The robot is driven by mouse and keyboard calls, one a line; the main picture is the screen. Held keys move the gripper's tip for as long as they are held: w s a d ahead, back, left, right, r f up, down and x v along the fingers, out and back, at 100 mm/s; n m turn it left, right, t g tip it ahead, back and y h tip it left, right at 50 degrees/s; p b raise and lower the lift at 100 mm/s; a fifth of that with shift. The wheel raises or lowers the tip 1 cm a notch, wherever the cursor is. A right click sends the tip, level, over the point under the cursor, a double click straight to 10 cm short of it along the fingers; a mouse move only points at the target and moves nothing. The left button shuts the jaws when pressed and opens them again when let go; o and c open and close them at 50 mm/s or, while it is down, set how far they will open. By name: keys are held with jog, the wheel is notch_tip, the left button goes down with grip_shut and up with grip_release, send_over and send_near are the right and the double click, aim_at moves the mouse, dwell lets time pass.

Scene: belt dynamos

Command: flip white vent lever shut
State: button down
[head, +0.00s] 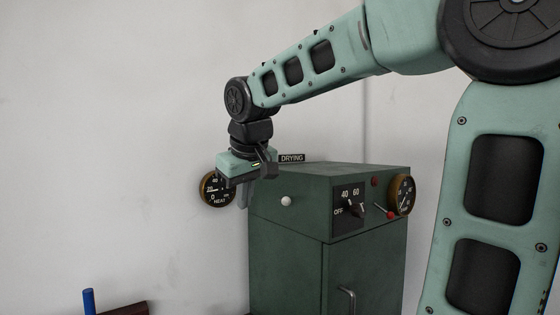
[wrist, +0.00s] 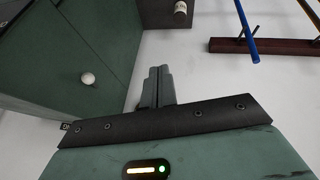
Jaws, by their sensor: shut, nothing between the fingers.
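The white vent lever shows as a round white knob (head: 286,201) on the left side of the green cabinet (head: 290,240). The knob also shows in the wrist view (wrist: 87,78), to the left of my fingers. Its stem is not clearly visible, so I cannot tell its angle. My gripper (head: 243,195) points down beside the cabinet's left side, left of the knob and apart from it. In the wrist view its two fingers (wrist: 157,86) are together with nothing between them.
The cabinet front has a dial marked OFF, 40, 60 (head: 349,205), a red-tipped lever (head: 385,212), a gauge (head: 401,195) and a door handle (head: 347,299). A HEAT gauge (head: 216,189) is behind my gripper. A brown rack (wrist: 280,46) holds a blue rod (wrist: 246,32).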

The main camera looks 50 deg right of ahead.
jog(key=s+d+r+m+h+p, duration=0.2)
jog(key=d+r, duration=0.7)
jog(key=p, duration=0.5)
send_near(283, 201)
jog(key=x, duration=0.5)
jog(key=shift+w+d+f+p, duration=0.15)
jog(key=shift+d+f+p, duration=0.2)
jog(key=shift+f, duration=0.05)
jog(key=shift+w+f, duration=0.1)
jog(key=shift+f, duration=0.05)
